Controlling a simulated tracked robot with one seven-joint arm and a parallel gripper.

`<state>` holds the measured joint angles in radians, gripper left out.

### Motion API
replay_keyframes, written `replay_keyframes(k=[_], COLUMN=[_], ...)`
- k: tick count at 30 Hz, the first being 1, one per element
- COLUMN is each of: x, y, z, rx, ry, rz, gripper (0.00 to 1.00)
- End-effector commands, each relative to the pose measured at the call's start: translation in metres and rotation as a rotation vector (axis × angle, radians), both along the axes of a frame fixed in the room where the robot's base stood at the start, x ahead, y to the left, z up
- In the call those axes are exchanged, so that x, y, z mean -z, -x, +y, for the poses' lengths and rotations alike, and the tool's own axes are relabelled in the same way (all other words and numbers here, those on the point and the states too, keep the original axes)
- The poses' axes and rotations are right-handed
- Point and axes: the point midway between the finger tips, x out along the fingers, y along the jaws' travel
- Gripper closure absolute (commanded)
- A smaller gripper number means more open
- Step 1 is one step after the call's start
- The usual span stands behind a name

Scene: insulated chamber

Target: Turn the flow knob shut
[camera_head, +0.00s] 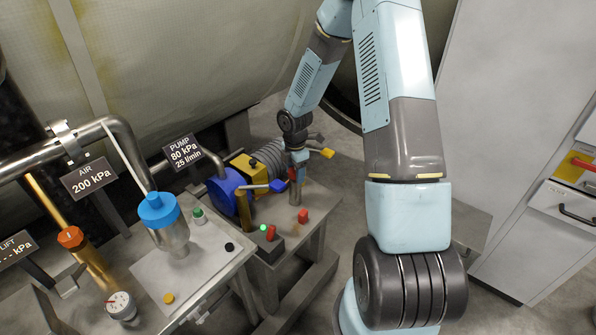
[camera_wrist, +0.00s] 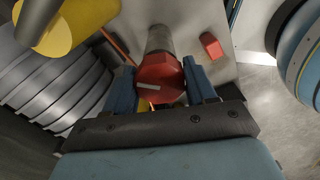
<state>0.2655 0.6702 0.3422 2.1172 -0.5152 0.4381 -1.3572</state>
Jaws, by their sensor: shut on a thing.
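The flow knob is a red faceted knob (camera_wrist: 160,72) on an upright grey metal stem (camera_wrist: 160,38), with a short white mark on its face, left of the middle. My gripper (camera_wrist: 160,85) is shut on it, with one blue finger on each side. In the head view the knob (camera_head: 292,174) is a small red patch just below my gripper (camera_head: 296,158), at the top of a brownish post on the pump bench. There my fingers and the knob are small and partly hidden.
Close left of the knob stand a blue-handled lever (camera_head: 277,186), a blue pump (camera_head: 222,195) and a yellow motor block (camera_head: 247,167). A yellow handle (camera_head: 328,153) is at the right. The left bench holds a blue-capped valve (camera_head: 158,209).

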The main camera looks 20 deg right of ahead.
Motion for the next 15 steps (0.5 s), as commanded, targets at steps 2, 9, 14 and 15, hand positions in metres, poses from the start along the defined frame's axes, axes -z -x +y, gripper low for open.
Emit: replay_keyframes(k=[2, 9, 14, 15], x=[-0.001, -0.001, -0.002, -0.002], y=[-0.003, -0.004, -0.004, -0.005], z=[0.000, -0.005, -0.002, -0.002], rx=[0.000, 0.005, 0.004, 0.004], ry=[-0.001, 0.000, -0.001, -0.002], rz=[-0.007, -0.009, -0.010, -0.011], gripper=[0.69, 0.75, 0.76, 0.76])
